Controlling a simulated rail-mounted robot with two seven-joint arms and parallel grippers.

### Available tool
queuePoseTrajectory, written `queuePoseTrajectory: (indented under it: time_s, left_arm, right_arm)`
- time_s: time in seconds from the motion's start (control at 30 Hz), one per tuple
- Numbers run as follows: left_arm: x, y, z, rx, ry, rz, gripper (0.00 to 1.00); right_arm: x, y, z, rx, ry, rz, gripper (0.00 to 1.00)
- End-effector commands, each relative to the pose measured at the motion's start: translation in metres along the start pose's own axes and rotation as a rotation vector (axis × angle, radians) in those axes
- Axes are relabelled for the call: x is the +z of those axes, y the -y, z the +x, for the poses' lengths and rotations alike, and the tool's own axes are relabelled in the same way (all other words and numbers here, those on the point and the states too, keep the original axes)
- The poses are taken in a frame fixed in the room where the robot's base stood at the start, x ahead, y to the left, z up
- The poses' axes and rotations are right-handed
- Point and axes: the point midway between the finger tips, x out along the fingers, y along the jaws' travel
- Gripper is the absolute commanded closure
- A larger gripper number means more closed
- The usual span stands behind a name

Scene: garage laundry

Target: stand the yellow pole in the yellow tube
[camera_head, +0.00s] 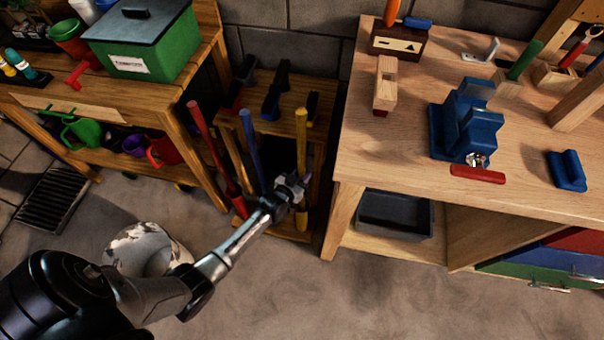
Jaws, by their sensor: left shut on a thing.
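The yellow pole (301,145) stands nearly upright at the right side of a wooden rack in the gap between the two benches. My left gripper (292,189) is shut on the yellow pole at its lower part, reaching in from the left. A short yellow length (302,218) shows below the gripper, close to the rack's base; I cannot tell whether it is the yellow tube or the pole's lower end. The gripper hides the place between. My right gripper is not in view.
A red pole (212,145) leans at the rack's left and a blue pole (251,145) stands between it and the yellow one. The right workbench (345,150) is close to the pole's right. The left bench (195,120) holds a green box (150,55).

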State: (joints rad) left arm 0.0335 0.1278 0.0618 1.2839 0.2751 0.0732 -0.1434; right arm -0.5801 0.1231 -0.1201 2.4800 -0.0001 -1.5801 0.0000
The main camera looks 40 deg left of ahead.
Motion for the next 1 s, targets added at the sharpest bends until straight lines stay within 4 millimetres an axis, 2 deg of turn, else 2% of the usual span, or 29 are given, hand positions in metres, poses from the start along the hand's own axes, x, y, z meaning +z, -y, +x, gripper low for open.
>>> queuePoseTrajectory:
  time_s: [0.47,0.5,0.8,1.0]
  left_arm:
    - [0.024,0.000,0.005,0.000,-0.001,0.001,1.00]
    - [0.024,0.000,0.005,0.000,-0.001,0.001,0.72]
    - [0.023,0.000,0.004,0.000,0.000,0.001,0.43]
    - [0.024,0.000,0.004,0.000,0.003,0.000,0.43]
  right_arm:
    - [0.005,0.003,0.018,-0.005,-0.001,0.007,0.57]
    - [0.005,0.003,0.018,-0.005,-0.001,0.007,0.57]
    - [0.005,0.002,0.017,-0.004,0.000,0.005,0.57]
    - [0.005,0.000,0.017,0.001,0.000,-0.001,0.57]
